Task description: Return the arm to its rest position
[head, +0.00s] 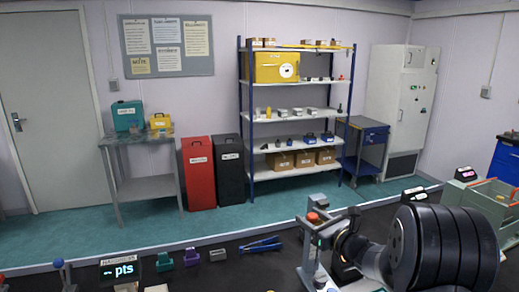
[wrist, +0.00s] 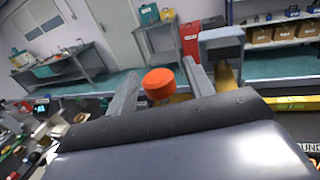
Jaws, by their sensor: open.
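My gripper (wrist: 161,70) shows in the wrist view with its two grey fingers apart. An orange-red round knob (wrist: 158,83) appears between the fingers, with a gap on either side. I cannot tell how far it is from them. In the head view, an orange-red knob (head: 313,217) tops a grey upright device (head: 318,240) on the dark bench. My large black ribbed arm part fills the lower right of the head view, close to that device. The gripper's fingers cannot be made out clearly there.
Blue tongs (head: 260,244) lie on the dark bench (head: 230,270), left of the device. A small display (head: 121,269) stands at the lower left. A grey-green crate (head: 486,206) is at the right.

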